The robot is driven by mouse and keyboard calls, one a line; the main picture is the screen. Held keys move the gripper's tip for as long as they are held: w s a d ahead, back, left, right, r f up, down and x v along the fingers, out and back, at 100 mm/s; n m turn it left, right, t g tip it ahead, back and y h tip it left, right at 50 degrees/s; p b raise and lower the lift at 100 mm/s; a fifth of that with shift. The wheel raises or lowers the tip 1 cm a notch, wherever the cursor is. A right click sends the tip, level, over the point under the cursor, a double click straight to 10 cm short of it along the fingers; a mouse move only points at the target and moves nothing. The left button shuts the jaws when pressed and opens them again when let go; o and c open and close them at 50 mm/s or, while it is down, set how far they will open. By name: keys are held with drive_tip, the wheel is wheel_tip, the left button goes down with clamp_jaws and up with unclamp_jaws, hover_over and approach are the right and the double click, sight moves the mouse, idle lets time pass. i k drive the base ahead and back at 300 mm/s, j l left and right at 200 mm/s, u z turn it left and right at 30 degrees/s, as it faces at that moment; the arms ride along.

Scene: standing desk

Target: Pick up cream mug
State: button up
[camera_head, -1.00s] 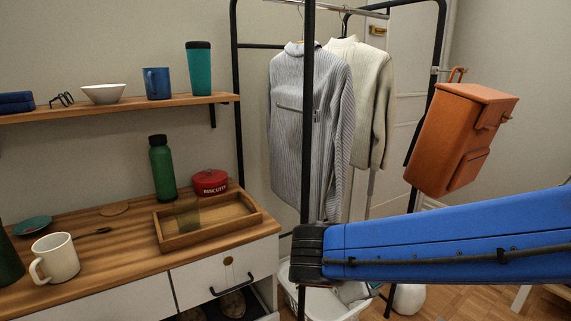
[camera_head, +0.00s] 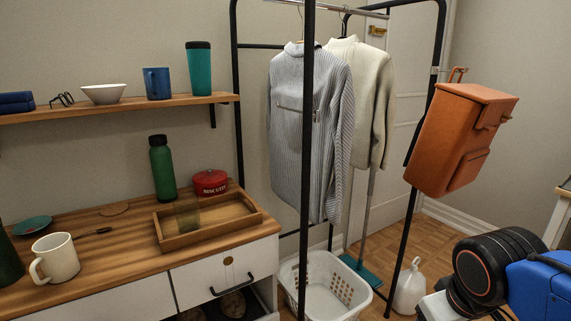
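The cream mug (camera_head: 58,258) stands upright on the wooden desk top (camera_head: 105,262) at the lower left, with its handle toward the left. Nothing covers it. My blue and black arm shows at the lower right, far from the mug. My gripper itself is not in the frame, so its opening cannot be seen.
A dark green object (camera_head: 8,262) stands close left of the mug, and a teal dish (camera_head: 33,225) lies behind it. A wooden tray (camera_head: 168,243), green bottle (camera_head: 162,168) and red tin (camera_head: 210,183) stand to the right. A shelf (camera_head: 120,104) hangs above. A drawer (camera_head: 220,272) is partly open.

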sight(55, 255)
drive_tip(key=u, duration=1.7)
